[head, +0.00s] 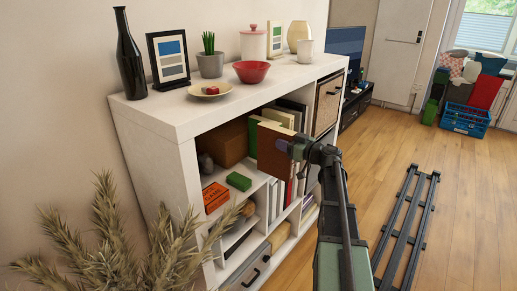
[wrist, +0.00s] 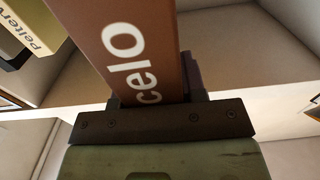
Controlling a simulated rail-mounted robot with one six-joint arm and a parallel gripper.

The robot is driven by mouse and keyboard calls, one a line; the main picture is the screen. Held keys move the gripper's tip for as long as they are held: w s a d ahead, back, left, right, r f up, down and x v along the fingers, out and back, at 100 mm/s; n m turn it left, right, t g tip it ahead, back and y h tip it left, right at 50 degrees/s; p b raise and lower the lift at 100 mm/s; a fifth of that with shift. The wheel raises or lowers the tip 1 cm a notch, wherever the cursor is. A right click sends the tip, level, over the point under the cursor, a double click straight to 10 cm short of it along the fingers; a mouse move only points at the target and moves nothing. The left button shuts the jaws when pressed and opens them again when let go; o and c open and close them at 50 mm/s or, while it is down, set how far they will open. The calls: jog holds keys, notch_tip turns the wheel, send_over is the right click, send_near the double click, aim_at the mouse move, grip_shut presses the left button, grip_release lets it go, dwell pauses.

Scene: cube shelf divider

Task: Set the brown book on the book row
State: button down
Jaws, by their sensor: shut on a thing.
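My gripper (head: 297,148) is shut on the brown book (head: 274,148) and holds it upright at the front of the white shelf unit. In the wrist view the brown book (wrist: 130,45) rises from my gripper (wrist: 150,105), and its spine shows the white letters "celo". Behind the book in the head view, cream and grey books (head: 280,116) stand in an upper compartment. More upright books (head: 277,198) stand in the compartment below. The held book and my gripper hide part of these rows. In the wrist view a cream spine (wrist: 35,30) reads "Peltern".
A brown box (head: 224,145) stands left in the upper compartment. An orange box (head: 215,197) and a green block (head: 238,181) lie lower left. A wicker basket (head: 328,103) fills the right compartment. Dry grass (head: 110,240) stands in front at left.

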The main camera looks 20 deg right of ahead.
jog(key=w+a+f+b, duration=0.3)
jog(key=w+a, duration=0.2)
jog(key=w, duration=0.5)
jog(key=shift+w+a+f+b, duration=0.3)
jog(key=shift+w+f+b, duration=0.05)
jog(key=shift+w, duration=0.05)
jog(key=c, duration=1.1)
grip_release()
jog(key=shift+f, duration=0.15)
jog(key=o, duration=0.4)
